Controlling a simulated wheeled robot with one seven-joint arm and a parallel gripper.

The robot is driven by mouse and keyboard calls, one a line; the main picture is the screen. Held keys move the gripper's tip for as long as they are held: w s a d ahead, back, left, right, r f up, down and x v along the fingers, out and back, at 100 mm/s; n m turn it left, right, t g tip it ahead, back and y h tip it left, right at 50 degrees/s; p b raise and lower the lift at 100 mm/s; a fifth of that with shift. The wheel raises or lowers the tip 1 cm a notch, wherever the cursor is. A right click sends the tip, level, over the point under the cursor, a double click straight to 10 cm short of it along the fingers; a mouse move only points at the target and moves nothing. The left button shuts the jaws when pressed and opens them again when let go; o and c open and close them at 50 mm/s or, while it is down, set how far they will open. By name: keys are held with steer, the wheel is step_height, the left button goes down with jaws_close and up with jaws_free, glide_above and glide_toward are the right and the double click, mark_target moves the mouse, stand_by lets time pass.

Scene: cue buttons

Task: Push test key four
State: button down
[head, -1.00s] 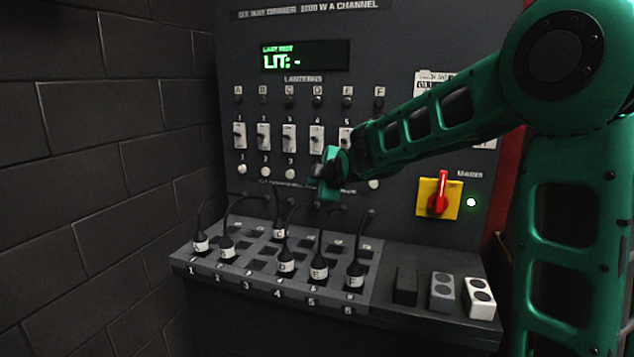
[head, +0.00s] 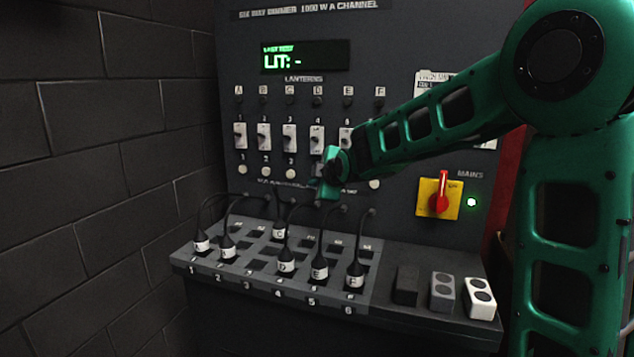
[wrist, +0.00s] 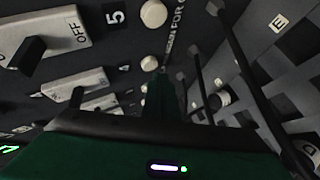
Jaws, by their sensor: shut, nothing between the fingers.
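The test keys are a row of round white buttons under the switches on the grey dimmer panel (head: 400,150). Keys one (head: 242,169), two (head: 265,171) and three (head: 291,173) show clear in the head view. My gripper (head: 316,184) is shut and empty at the panel, around the fourth place, and largely covers the keys there. In the wrist view, its fingertips (wrist: 161,76) are close beside a white button (wrist: 149,63), which appears to be key four, one along from the button by the "5" (wrist: 153,13). I cannot tell whether they touch. The display (head: 305,57) reads "LIT: -".
A sloped patch bay (head: 225,280) with several lettered plugs and looping cables lies below the keys. A red mains switch (head: 439,200) on a yellow plate is at the right, beside a lit green lamp (head: 471,202). A brick wall (head: 100,160) stands at the left.

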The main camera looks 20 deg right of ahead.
stand_by(0.4)
steer(key=shift+w+d+r, duration=0.1)
steer(key=shift+w+d, duration=0.15)
steer(key=shift+w, duration=0.1)
steer(key=shift+w+d, duration=0.15)
stand_by(0.6)
steer(key=shift+s+a, duration=0.4)
steer(key=shift+s, duration=0.1)
steer(key=s+a, duration=0.3)
steer(key=s, duration=0.2)
steer(key=shift+a, duration=0.25)
stand_by(0.4)
